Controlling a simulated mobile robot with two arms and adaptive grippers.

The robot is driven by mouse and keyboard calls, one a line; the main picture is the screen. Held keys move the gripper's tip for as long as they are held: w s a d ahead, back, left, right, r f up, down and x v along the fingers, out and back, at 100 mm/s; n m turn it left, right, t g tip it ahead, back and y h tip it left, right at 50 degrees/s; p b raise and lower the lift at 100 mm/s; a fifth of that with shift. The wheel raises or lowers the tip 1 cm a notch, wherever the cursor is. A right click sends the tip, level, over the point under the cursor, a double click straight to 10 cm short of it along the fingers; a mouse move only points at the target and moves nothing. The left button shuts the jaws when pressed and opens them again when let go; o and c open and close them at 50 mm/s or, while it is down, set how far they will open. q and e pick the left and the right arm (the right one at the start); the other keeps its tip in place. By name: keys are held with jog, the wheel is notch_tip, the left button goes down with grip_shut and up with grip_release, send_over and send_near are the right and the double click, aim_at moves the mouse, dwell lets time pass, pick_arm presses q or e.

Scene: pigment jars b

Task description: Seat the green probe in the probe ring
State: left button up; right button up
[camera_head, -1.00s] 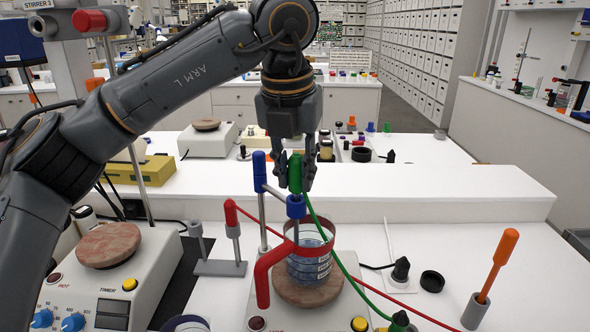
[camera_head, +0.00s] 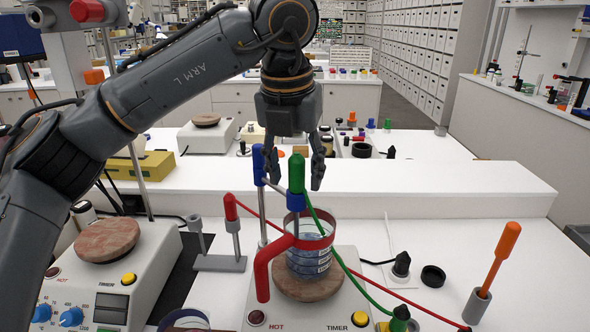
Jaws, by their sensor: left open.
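The green probe (camera_head: 297,173) stands upright, its green handle just above the blue probe ring (camera_head: 296,203) and its metal shaft passing down through the ring toward the glass beaker (camera_head: 307,263). The shaft's lower end is hard to make out. The ring is held beside a metal post with a blue cap (camera_head: 258,165). My left gripper (camera_head: 294,183) is open, one finger on each side of the green handle with visible gaps. My right gripper is not in view.
The beaker, with a red holder and handle (camera_head: 262,275), stands on a hotplate (camera_head: 340,310). A green cable (camera_head: 345,265) runs right from the probe. A red probe (camera_head: 230,207) stands in a grey rack at left. An orange-handled tool (camera_head: 507,243) stands at right.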

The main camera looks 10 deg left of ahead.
pick_arm(q)
jog(key=v, duration=1.2)
